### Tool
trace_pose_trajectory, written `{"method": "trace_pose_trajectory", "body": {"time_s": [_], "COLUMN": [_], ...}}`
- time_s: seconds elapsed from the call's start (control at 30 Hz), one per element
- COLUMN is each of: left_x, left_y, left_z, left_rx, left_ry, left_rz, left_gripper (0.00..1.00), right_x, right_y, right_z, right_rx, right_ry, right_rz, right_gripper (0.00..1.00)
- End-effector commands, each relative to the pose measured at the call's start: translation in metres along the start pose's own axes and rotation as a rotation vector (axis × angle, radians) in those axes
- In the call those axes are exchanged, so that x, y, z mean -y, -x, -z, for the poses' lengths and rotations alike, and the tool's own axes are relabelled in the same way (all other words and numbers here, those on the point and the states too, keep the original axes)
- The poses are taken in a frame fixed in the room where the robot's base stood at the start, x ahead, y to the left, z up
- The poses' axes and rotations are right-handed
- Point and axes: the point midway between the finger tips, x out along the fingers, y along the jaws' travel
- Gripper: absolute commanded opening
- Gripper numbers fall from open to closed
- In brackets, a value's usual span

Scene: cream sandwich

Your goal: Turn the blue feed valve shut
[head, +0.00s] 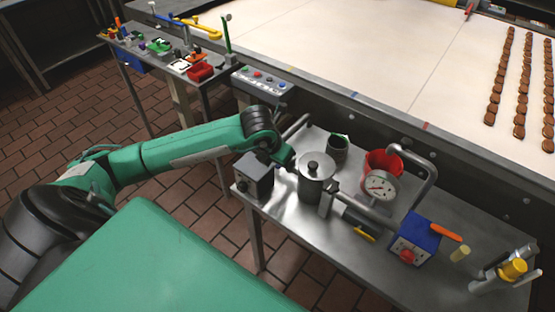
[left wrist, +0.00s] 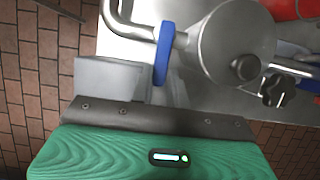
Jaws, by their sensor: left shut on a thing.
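The blue feed valve (left wrist: 162,52) shows in the left wrist view as a narrow blue handle, nearly edge-on. It sits on a metal pipe beside the lidded steel pot (left wrist: 235,45). My left gripper (left wrist: 160,85) is at the near end of the valve and shut on it; its fingertips are not clear. In the head view my left gripper (head: 287,158) is just left of the pot (head: 316,178), and I cannot make out the valve there. My right gripper is not in view.
A grey box-like block (head: 254,176) is close below my left wrist. The steel table (head: 300,208) also bears a red container (head: 383,160), a gauge (head: 380,186), bent pipes and a blue box (head: 415,238). A conveyor (head: 400,60) with brown biscuits runs behind.

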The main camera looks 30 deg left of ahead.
Motion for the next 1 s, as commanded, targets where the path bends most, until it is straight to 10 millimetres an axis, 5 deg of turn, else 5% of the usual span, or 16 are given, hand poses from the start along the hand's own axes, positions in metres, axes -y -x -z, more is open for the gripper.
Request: {"method": "trace_pose_trajectory", "body": {"time_s": [0.33, 0.37, 0.47, 0.8, 1.0], "left_x": [0.0, 0.0, 0.0, 0.0, 0.0], "left_y": [0.0, 0.0, 0.0, 0.003, 0.031], "left_z": [-0.001, -0.001, 0.0, 0.0, 0.0], "left_rx": [0.001, 0.001, 0.001, 0.001, 0.005], "left_ry": [0.003, 0.003, 0.002, 0.001, 0.0], "left_rz": [0.0, 0.0, 0.0, 0.0, -0.001], "left_gripper": [0.0, 0.2, 0.38, 0.38, 0.38], "right_x": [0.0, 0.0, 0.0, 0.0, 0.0], "right_y": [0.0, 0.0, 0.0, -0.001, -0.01], "right_z": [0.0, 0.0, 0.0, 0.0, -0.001], "right_rx": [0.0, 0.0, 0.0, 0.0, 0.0], "right_ry": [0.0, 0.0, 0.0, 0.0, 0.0], "right_rz": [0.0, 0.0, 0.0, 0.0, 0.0], "right_gripper": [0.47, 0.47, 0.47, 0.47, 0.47]}}
